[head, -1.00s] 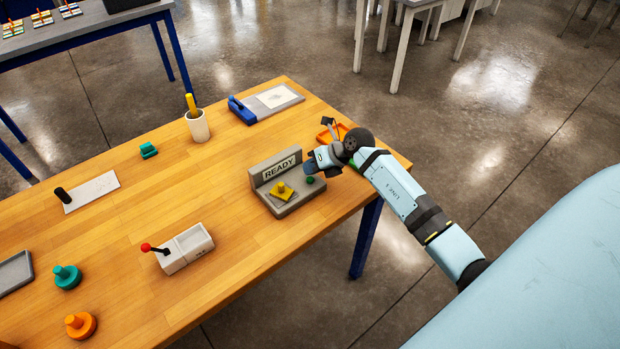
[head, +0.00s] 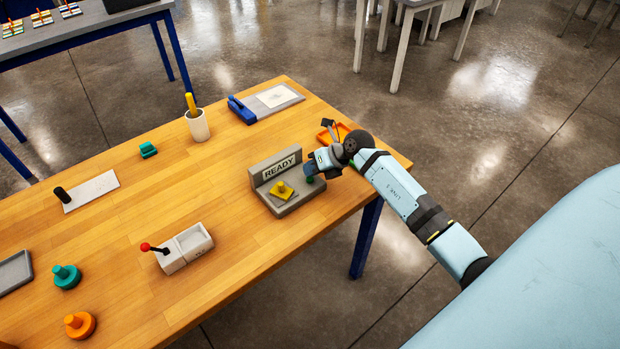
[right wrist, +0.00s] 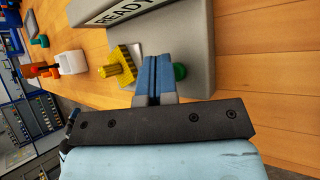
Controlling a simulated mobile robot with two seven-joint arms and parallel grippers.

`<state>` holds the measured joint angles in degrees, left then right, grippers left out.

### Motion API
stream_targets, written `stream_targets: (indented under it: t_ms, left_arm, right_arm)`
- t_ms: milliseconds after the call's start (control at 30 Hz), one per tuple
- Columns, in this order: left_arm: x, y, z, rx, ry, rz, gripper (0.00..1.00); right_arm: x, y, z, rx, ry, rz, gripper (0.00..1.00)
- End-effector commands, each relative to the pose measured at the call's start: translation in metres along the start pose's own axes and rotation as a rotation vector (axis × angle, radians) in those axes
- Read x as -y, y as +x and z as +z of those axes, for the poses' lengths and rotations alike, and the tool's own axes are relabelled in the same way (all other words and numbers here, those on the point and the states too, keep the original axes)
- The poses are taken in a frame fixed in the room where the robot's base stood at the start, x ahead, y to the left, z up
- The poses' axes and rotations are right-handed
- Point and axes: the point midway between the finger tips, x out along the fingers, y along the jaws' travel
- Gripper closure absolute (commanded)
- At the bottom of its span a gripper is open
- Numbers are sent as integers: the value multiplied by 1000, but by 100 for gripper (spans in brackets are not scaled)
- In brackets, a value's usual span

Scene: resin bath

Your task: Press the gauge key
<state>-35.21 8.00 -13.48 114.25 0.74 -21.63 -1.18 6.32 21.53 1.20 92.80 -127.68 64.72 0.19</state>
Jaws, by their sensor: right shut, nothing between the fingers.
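The gauge (head: 296,203) is a grey block with an upright back panel reading "READY" (head: 280,170). A yellow square piece with a knob (head: 282,190) sits on its base, and it also shows in the right wrist view (right wrist: 116,68). The green round key (head: 310,180) is at the right end of the base. My right gripper (head: 309,172) is shut and empty, close above the key. In the right wrist view its blue fingertips (right wrist: 156,62) are just beside the green key (right wrist: 180,72), partly covering it. I cannot tell whether they touch. My left gripper is not in view.
An orange tray (head: 343,131) lies behind my right wrist. A switch box with a red-knobbed lever (head: 185,248) stands front left of the gauge. A white cup (head: 199,126) and a blue-clipped board (head: 270,102) are farther back.

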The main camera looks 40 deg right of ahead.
Motion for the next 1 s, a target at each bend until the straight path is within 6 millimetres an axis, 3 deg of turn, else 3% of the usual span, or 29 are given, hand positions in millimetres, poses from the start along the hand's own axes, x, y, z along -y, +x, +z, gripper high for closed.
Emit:
stream_targets:
  t_ms: [1000]
  left_arm:
    - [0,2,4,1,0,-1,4]
  right_arm:
    - [4,6,-5,-2,1,1,100]
